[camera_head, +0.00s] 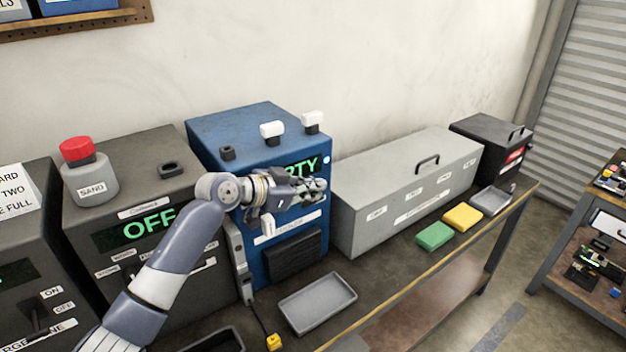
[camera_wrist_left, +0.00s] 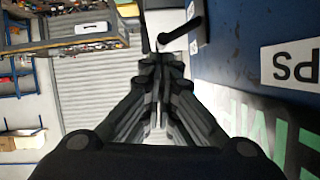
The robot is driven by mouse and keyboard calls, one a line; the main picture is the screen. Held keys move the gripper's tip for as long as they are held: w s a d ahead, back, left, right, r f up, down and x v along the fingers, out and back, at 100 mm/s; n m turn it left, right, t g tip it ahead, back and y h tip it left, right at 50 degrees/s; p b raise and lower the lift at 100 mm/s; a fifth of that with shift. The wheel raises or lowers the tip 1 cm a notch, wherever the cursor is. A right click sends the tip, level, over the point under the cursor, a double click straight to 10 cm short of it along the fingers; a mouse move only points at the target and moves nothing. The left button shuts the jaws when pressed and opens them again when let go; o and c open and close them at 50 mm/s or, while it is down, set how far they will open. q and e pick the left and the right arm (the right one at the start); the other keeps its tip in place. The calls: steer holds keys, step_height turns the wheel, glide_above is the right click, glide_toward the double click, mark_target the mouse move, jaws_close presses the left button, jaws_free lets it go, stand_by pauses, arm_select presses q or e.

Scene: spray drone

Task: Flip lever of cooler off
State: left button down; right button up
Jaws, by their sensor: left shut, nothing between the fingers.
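The blue box (camera_head: 235,128) stands on the bench. A label under its green display (camera_head: 300,168) is partly covered by my gripper, so I cannot read whether it says cooler. A small white lever-like piece (camera_head: 268,226) shows on its front, below my left wrist. My left gripper (camera_head: 322,188) is shut and empty, in front of the display. I cannot tell whether it touches the box. In the left wrist view the shut fingers (camera_wrist_left: 158,75) are beside the blue face (camera_wrist_left: 235,50), and a dark rod (camera_wrist_left: 180,33) shows past the fingertips. My right gripper is out of view.
A dark machine (camera_head: 130,180) reading OFF stands left of the blue box. A long grey box (camera_head: 400,190) stands to its right. An empty grey tray (camera_head: 318,302), a green sponge (camera_head: 435,235) and a yellow sponge (camera_head: 463,216) lie near the bench's front edge.

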arm_select(q)
steer(key=shift+d, duration=0.1)
steer(key=shift+f, duration=0.1)
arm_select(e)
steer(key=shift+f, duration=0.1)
arm_select(q)
steer(key=shift+s+d+f+b, duration=0.1)
steer(key=shift+s+b, duration=0.05)
steer(key=shift+b, duration=0.15)
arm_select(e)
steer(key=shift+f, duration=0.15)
